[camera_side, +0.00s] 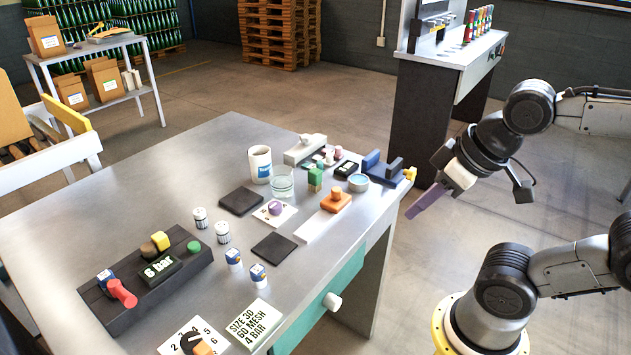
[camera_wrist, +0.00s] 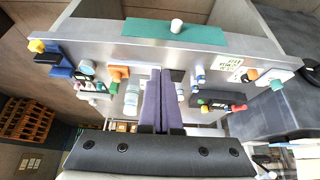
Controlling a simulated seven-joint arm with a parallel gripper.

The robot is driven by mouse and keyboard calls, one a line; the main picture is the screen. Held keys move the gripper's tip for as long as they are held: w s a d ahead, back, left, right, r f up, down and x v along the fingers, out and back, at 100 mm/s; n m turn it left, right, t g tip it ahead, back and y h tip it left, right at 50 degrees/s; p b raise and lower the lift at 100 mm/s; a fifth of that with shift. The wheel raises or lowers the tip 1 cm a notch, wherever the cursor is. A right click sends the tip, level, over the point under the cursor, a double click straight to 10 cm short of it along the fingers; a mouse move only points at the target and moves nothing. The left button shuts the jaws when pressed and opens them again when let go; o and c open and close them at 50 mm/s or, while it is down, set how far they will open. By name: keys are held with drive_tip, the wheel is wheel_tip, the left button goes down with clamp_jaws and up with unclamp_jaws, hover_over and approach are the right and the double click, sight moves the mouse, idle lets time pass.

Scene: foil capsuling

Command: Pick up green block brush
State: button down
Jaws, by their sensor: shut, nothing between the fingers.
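A small upright green block (camera_side: 315,180), which looks like the green block brush, stands on the grey table between the glass of water and the orange-handled piece. The closed fingers also show in the wrist view (camera_wrist: 160,72), pointing toward the table.
Close around the block are a glass of water (camera_side: 282,182), a white mug (camera_side: 260,164), an orange-handled piece (camera_side: 335,200) and a blue clamp-like block (camera_side: 380,168). A black control box (camera_side: 150,275) sits at the front left. The table's left part (camera_side: 110,205) is clear.

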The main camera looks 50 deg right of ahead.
drive_tip(key=shift+c, duration=2.2)
unclamp_jaws()
